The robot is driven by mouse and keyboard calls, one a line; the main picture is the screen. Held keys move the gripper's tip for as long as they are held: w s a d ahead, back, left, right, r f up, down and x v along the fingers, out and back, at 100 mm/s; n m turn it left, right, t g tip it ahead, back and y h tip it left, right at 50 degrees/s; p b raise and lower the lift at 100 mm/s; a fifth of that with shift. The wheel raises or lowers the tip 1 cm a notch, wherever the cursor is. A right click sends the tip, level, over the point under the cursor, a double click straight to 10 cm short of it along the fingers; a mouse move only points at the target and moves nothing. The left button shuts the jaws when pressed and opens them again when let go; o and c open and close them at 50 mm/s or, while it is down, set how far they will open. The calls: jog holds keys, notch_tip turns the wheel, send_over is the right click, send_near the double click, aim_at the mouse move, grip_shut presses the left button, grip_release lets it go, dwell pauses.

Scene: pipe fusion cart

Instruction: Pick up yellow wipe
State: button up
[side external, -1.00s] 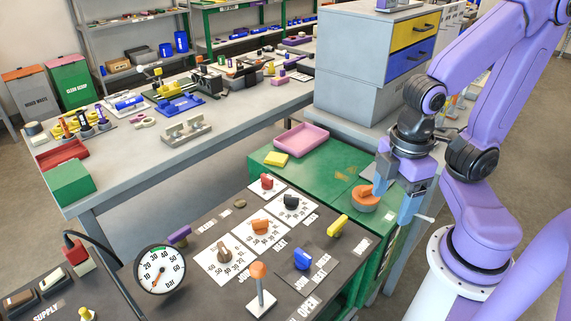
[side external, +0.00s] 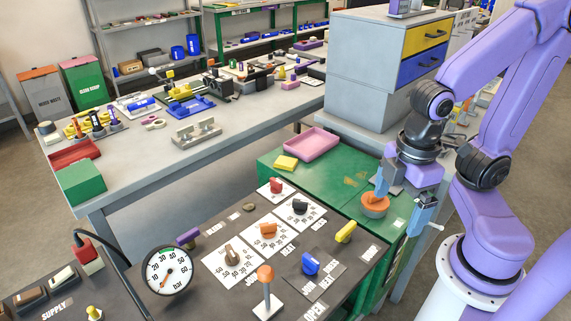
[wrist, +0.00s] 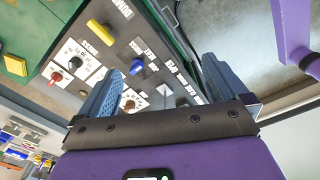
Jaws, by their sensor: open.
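The yellow wipe (side external: 286,163) is a small flat square lying on the green cart top (side external: 345,175), just left of and in front of a pink tray. In the wrist view a yellow square that looks like the wipe (wrist: 14,65) shows at the left edge, on the green surface. My gripper (side external: 403,203) is open and empty, with blue fingers pointing down over the right end of the cart, well to the right of the wipe. In the wrist view the gripper (wrist: 160,67) has its two fingers spread apart over the dark control panel.
The pink tray (side external: 311,144) lies behind the wipe. An orange round knob-like part (side external: 374,205) is close beside my left finger. The control panel (side external: 215,285) with knobs, an upright orange-topped lever (side external: 266,275) and a gauge (side external: 168,270) stands in front. Grey drawers (side external: 350,60) rise behind.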

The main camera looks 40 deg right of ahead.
jog(key=w+a+n+t+h, duration=0.25)
jog(key=w+n, duration=0.25)
jog(key=w, duration=2.2)
jog(key=n+h, duration=0.2)
jog(key=n, duration=0.3)
send_over(284, 164)
jog(key=a, duration=0.2)
jog(key=shift+g, duration=0.45)
notch_tip(284, 164, down, 19)
jog(key=shift+s+a+r, duration=0.15)
jog(key=shift+s+x, duration=0.2)
jog(key=shift+x, duration=1.15)
jog(key=shift+s+x, duration=0.2)
jog(key=shift+x, duration=1.15)
jog(key=shift+a, duration=0.15)
jog(key=c, duration=1)
jog(key=shift+c, duration=0.2)
jog(key=shift+w, duration=0.1)
